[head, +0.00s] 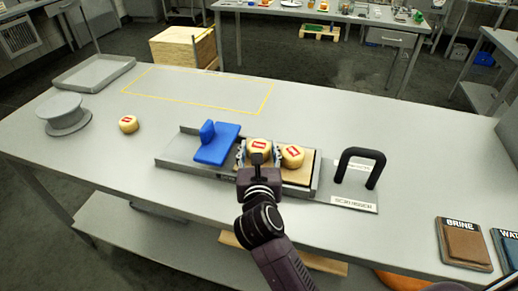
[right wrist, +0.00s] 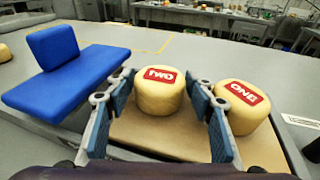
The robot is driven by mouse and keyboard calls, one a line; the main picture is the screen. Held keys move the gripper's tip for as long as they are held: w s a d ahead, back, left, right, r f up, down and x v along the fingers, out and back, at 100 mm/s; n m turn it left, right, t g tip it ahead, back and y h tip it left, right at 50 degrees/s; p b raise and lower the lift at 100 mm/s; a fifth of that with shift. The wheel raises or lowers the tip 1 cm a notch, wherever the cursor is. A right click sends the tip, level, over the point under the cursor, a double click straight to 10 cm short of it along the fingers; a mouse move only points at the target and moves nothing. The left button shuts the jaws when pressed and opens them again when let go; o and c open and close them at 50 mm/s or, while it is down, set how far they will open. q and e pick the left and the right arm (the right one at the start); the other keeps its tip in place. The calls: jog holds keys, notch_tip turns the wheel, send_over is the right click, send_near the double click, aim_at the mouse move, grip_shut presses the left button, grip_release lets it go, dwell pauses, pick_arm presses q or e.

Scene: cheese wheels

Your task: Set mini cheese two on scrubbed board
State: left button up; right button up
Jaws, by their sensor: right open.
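Mini cheese two (head: 260,144) is a small pale yellow wheel with a red "TWO" label; it also shows in the right wrist view (right wrist: 158,98). It sits upright on the tan board (right wrist: 150,146), toward the board's left side. My right gripper (head: 258,157) is open, with one blue-padded finger on each side of the cheese, as the right wrist view (right wrist: 160,115) shows. Whether the pads touch it I cannot tell. Mini cheese one (right wrist: 242,102) stands on the board just right of the right finger. My left gripper is not in view.
A blue L-shaped block (head: 216,146) lies left of the board in the grey tray (head: 172,158). A black handle (head: 360,158) and a label that seems to read "SCRUBBED" (head: 352,204) are to the right. Another cheese (head: 128,124) stands left, by a grey round stand (head: 62,114).

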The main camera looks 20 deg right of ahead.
jog(key=p+v, duration=0.1)
jog(key=v, duration=0.6)
jog(key=shift+s+a+r, duration=0.1)
jog(key=shift+s+r, duration=0.05)
jog(key=shift+s, duration=0.05)
